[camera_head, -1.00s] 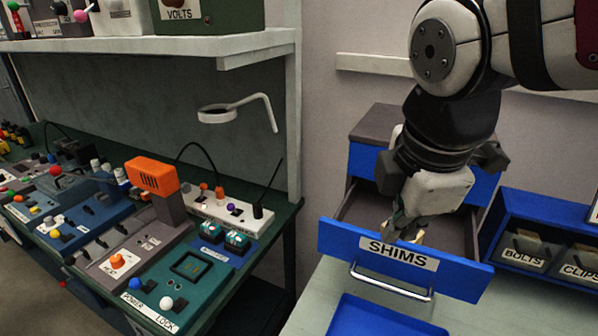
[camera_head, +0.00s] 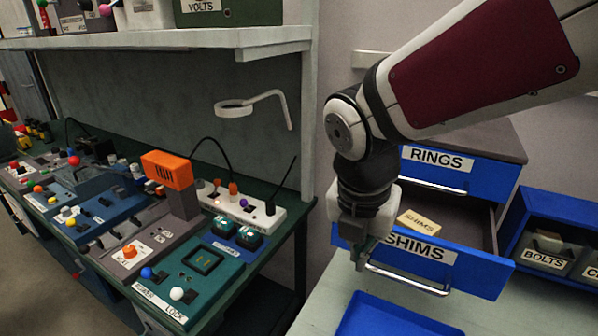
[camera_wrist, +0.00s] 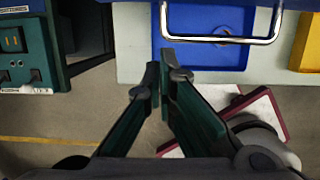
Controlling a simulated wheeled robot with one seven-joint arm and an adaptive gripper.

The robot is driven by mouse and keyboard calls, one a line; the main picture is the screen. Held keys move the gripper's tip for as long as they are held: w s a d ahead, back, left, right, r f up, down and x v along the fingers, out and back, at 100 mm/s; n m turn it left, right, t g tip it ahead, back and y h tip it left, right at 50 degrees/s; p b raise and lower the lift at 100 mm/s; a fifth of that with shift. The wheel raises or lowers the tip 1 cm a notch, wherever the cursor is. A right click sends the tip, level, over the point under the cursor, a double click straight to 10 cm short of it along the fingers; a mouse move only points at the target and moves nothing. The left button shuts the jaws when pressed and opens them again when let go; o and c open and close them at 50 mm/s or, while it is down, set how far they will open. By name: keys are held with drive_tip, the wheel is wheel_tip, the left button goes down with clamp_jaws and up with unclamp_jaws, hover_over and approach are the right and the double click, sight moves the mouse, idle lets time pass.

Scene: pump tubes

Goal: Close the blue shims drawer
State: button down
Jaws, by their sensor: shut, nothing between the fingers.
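The blue shims drawer (camera_head: 480,268) is pulled open below the rings drawer (camera_head: 473,180). Its front carries a SHIMS label and a metal bar handle (camera_head: 424,285). A tan block labelled SHIMS (camera_head: 418,221) lies inside it. My gripper (camera_head: 358,266) points down in front of the left part of the drawer front and hides part of it. I cannot tell whether it touches the front. In the wrist view the fingertips (camera_wrist: 161,76) are together and empty, with the handle (camera_wrist: 222,40) above them in the picture.
A blue tray (camera_head: 385,322) lies on the pale tabletop (camera_head: 322,292) below the drawer. Bins labelled BOLTS (camera_head: 545,258) and CLIPS stand at the right. A green bench with control boxes (camera_head: 205,268) is at the left.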

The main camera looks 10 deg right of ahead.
drive_tip(key=w+d+f, duration=0.2)
drive_tip(key=f, duration=0.1)
drive_tip(key=shift+w, duration=0.4)
drive_tip(key=shift+w+d, duration=0.45)
drive_tip(key=shift+w, duration=0.1)
drive_tip(key=w+d, duration=0.2)
drive_tip(key=w, duration=0.1)
drive_tip(key=w+d+p, duration=0.1)
drive_tip(key=w+d, duration=0.2)
drive_tip(key=w, duration=0.1)
drive_tip(key=w+d, duration=0.3)
drive_tip(key=w, duration=0.1)
drive_tip(key=shift+p, duration=0.3)
drive_tip(key=shift+w, duration=0.1)
